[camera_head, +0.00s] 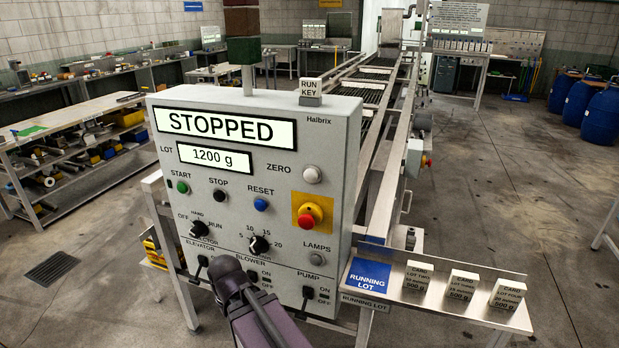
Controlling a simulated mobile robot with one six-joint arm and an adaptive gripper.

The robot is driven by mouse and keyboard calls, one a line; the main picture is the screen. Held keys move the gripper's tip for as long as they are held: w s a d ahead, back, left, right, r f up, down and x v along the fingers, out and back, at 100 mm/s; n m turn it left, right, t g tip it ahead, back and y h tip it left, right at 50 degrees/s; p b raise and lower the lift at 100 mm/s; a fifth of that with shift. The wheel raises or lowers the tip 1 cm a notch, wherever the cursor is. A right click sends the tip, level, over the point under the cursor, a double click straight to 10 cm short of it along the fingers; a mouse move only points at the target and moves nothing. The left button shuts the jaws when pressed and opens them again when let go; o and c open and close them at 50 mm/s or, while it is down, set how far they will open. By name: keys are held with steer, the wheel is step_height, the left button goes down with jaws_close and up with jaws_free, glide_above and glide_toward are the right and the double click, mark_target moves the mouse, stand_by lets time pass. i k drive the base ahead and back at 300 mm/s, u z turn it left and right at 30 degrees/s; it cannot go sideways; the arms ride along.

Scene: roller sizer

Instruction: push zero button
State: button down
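The zero button (312,174) is a round white button on the upper right of the grey control panel (330,125), beside the label ZERO. The panel's displays read STOPPED (226,128) and 1200 g (215,158). My gripper (230,268) shows as a dark rounded end at the bottom centre, in front of the panel's lower edge. It is below and left of the zero button and apart from it. Its fingers cannot be made out clearly, so I cannot tell whether it is open. Nothing covers the zero button.
Near the zero button are the blue reset button (261,205), the red emergency stop (308,216) on yellow and the lamps button (317,258). A shelf (395,304) at lower right holds cards. A conveyor (376,90) runs behind. Free floor (510,190) lies at right.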

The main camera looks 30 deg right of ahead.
mark_target(311, 175)
steer(key=z, duration=0.3)
steer(key=k, duration=0.9)
steer(key=z, duration=0.55)
steer(key=k, duration=0.65)
steer(key=u, duration=0.25)
